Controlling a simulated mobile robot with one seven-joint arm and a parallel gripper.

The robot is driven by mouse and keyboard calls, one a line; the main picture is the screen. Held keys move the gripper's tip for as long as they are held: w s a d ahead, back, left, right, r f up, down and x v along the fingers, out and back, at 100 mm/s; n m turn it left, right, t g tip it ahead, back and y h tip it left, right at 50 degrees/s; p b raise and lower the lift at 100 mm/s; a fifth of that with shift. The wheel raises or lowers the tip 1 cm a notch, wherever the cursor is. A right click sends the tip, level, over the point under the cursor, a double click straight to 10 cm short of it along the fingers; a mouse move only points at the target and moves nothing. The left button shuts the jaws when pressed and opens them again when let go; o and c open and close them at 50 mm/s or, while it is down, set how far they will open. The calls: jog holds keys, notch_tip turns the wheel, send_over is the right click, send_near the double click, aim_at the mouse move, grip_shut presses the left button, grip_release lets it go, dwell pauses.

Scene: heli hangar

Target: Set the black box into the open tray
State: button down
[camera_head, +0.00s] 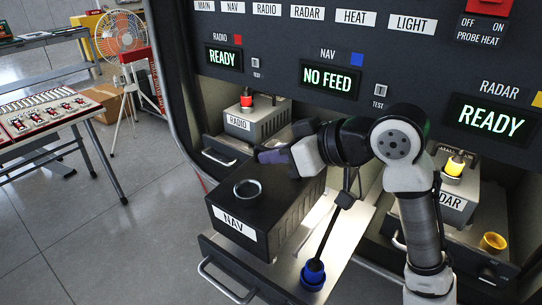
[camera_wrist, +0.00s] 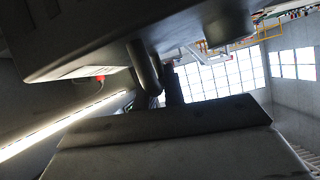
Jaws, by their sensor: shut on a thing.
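The black box (camera_head: 262,206) carries a white NAV label on its front and a metal ring on top. In the head view it is over the open tray (camera_head: 345,262), a pulled-out metal drawer with a bar handle. Whether its underside touches the tray is hidden. My gripper (camera_head: 275,156) is at the back of the box's top and shut on the box; the exact grip is partly hidden by my wrist. In the wrist view, dark surfaces and a short post fill the near view, and I cannot tell box from gripper there.
A blue plug (camera_head: 313,272) on a black cable stands on the tray's right side. The RADIO unit (camera_head: 256,120) sits in the bay behind, the RADAR unit (camera_head: 450,195) at right with a yellow connector (camera_head: 493,242). The NAV display (camera_head: 328,78) reads NO FEED. Open floor lies left.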

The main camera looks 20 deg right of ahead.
jog(key=shift+w+d+f, duration=0.2)
jog(key=shift+w+d, duration=0.4)
jog(key=shift+d, duration=0.2)
jog(key=shift+w+d+f, duration=0.15)
jog(key=shift+w+d, duration=0.45)
jog(key=shift+d, duration=0.15)
jog(key=shift+w+d+f, duration=0.2)
jog(key=shift+w+d, duration=0.4)
jog(key=shift+d, duration=0.2)
jog(key=shift+f+b, duration=1.35)
jog(key=shift+f, duration=0.3)
jog(key=shift+s+a, duration=0.45)
jog(key=shift+a, duration=0.1)
jog(key=c, duration=1.4)
grip_release()
jog(key=shift+f, duration=0.15)
